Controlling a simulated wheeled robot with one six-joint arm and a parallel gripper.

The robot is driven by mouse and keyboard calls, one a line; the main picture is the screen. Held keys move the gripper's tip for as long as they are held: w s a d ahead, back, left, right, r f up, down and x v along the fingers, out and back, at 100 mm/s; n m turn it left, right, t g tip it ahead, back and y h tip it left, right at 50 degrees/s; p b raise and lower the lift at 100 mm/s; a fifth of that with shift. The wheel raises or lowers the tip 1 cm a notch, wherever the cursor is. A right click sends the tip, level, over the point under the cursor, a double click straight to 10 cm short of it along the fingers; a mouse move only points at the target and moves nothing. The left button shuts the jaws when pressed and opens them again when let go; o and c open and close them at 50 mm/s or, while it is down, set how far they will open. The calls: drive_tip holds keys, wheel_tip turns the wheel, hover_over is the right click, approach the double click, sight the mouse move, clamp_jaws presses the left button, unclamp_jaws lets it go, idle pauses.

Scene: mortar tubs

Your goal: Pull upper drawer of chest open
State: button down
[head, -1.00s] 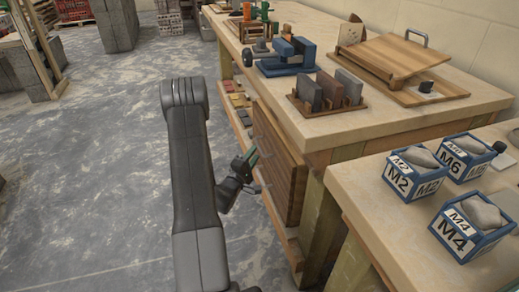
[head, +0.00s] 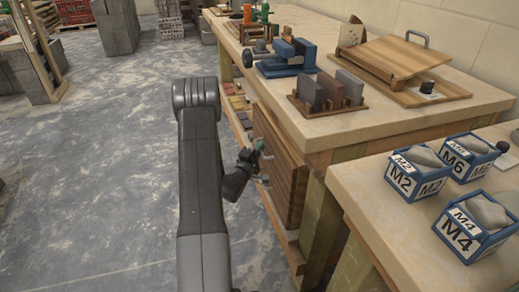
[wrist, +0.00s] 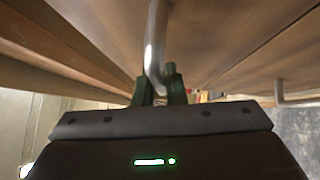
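The wooden chest (head: 285,175) stands under the workbench, its drawer fronts facing left. Metal bar handles stick out from the fronts; the lower handle (head: 263,181) is clear of my gripper. My gripper (head: 258,148) is at the upper handle in the head view. In the wrist view the upper handle (wrist: 156,45) runs down between the green fingertips of my gripper (wrist: 158,88), which sit close on both sides of it. The gripper looks shut on it. Another handle (wrist: 297,101) shows at the right. I see no clear gap at the upper drawer.
The workbench (head: 400,120) above holds a blue vise (head: 287,58), a rack of stones and a wooden box. A second table (head: 360,185) at the right carries labelled blue bins (head: 470,228). The floor left of the chest is clear.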

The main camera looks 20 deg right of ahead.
drive_tip(key=shift+a, duration=0.1)
drive_tip(key=w+a+p, duration=0.1)
drive_tip(key=a, duration=2.2)
drive_tip(key=shift+w+a+p, duration=0.2)
drive_tip(key=shift+a+p, duration=0.1)
drive_tip(key=shift+a, duration=0.1)
drive_tip(key=c, duration=1.5)
unclamp_jaws()
drive_tip(key=p+v, duration=0.2)
drive_tip(key=v, duration=1.1)
drive_tip(key=shift+s+a+p, duration=0.3)
